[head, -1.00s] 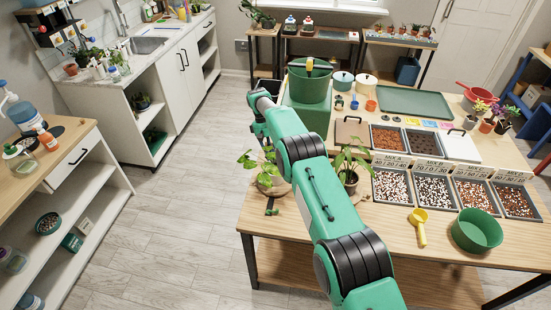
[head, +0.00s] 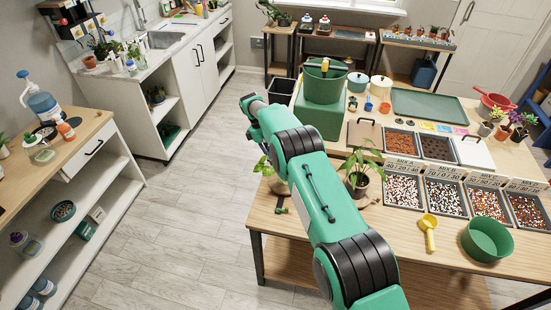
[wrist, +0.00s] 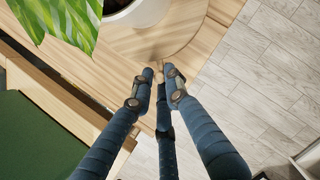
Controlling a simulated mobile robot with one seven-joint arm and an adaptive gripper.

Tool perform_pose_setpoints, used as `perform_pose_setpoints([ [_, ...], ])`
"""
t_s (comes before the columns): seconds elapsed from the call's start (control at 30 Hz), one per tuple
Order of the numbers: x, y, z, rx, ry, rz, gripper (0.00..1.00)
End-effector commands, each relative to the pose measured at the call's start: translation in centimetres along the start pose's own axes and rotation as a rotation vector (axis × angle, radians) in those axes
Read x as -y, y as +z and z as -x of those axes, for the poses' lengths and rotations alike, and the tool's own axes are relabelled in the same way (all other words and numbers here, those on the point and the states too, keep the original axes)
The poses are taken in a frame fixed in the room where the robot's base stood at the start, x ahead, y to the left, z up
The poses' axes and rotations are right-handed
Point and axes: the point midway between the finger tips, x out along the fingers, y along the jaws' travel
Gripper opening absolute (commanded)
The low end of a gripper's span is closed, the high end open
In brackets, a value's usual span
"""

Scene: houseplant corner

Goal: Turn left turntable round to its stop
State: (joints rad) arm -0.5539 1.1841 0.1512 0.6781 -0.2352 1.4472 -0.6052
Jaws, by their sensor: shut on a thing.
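The left turntable (wrist: 185,32) is a pale round wooden disc, partly in view at the top of the wrist view. A white pot (wrist: 124,14) stands on it, with a striped green leaf (wrist: 55,22) at the upper left. My gripper (wrist: 160,74) has its dark fingers closed together at the disc's near rim. They are shut on a small peg there, mostly hidden between the fingertips.
A second potted plant (head: 357,187) stands right of my arm on the wooden table (head: 330,215). A green block with a green bucket (head: 324,84) stands behind. The floor (head: 190,215) left of the table is clear.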

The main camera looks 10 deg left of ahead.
Motion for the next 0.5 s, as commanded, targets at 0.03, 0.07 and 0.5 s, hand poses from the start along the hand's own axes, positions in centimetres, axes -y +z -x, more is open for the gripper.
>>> perform_pose_setpoints([
  [0.03,0.42,0.38,-0.75,0.017,-0.007,0.013,0.0],
  [0.07,0.46,0.36,-0.74,0.016,-0.004,0.019,0.0],
  [0.5,0.69,0.27,-0.86,0.018,0.009,0.05,0.0],
])
